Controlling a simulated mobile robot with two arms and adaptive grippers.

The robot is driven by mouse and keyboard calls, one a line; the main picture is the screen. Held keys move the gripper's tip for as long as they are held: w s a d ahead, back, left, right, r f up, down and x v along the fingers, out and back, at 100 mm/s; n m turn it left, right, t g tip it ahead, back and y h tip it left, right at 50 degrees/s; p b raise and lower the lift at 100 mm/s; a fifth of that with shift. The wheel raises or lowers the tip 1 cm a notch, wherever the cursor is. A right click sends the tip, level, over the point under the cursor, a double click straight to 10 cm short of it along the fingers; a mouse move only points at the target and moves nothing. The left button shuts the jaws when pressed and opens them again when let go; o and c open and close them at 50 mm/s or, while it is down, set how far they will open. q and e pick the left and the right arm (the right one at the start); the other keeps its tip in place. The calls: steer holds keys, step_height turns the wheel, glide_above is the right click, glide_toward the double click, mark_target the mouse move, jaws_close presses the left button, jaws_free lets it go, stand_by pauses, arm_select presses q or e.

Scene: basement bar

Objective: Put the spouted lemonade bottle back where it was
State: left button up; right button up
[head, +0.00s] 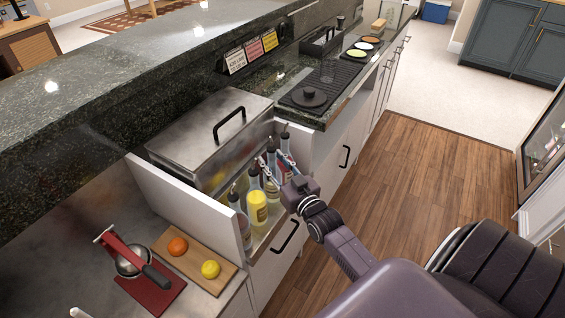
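An open drawer (278,238) below the counter holds several upright bottles with dark pour spouts. A bottle with a bright yellow body (257,209) stands near the middle. A clear bottle (235,201) stands nearer the drawer's left front. Two more spouted bottles stand farther back, partly hidden by my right gripper (275,169). That gripper reaches in over the drawer from the right, its fingers beside the necks of the rear bottles. I cannot tell whether it holds one, or which bottle is the lemonade. My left gripper is out of view.
A steel lidded box (207,137) stands behind the drawer. Left of it, a wooden board (218,274) holds an orange and a lemon, beside a red citrus press (131,262). Black bar mats (324,84) lie on the counter beyond. The wooden floor (430,160) at right is clear.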

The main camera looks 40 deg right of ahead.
steer(key=s+a, duration=0.1)
steer(key=s, duration=1)
steer(key=shift+s, duration=0.15)
steer(key=shift+a, duration=0.1)
